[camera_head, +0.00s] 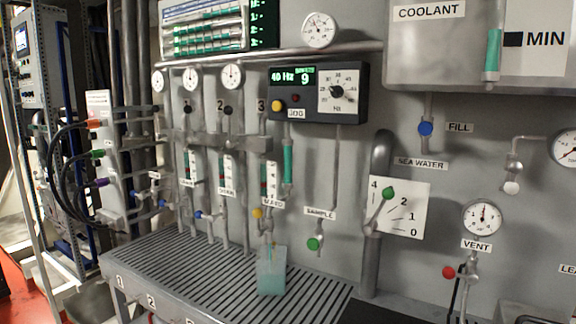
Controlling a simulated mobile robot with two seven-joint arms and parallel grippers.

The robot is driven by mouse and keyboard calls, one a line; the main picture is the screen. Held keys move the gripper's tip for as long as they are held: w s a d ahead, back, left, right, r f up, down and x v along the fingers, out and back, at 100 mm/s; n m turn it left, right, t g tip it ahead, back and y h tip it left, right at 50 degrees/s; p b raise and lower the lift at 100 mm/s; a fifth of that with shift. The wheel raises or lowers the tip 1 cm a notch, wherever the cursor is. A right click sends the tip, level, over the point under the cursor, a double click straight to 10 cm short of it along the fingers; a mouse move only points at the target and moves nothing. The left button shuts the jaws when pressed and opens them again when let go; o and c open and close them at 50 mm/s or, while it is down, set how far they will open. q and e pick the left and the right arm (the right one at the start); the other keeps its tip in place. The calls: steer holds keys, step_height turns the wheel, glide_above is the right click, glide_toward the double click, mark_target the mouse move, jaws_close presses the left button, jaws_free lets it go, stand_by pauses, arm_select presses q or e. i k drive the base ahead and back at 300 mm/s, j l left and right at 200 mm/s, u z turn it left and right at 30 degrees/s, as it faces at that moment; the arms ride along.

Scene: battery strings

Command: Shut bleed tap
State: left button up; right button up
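A small tap with a yellow knob (257,213) sits low on the third pipe, beside a small label (273,203) that is too blurred to read surely but may say BLEED. Its spout points down over a clear container (271,271) with teal liquid, standing on the slatted bench. I cannot tell from the knob whether the tap is open or shut. Neither of my grippers is in view.
A green-knobbed SAMPLE tap (314,243) is to the right, and a red-knobbed VENT tap (448,272) farther right. A green-knobbed lever (389,193) stands before a numbered plate. The slatted bench (190,262) is mostly clear. A control box (318,92) hangs above.

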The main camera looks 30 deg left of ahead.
mark_target(257, 214)
steer(key=z, duration=0.45)
steer(key=j+z, duration=0.45)
steer(key=k+j+z, duration=0.2)
steer(key=j+z, duration=0.3)
steer(key=k+j+z, duration=0.15)
steer(key=j, duration=0.35)
steer(key=k+j+z, duration=0.15)
steer(key=k+j, duration=0.2)
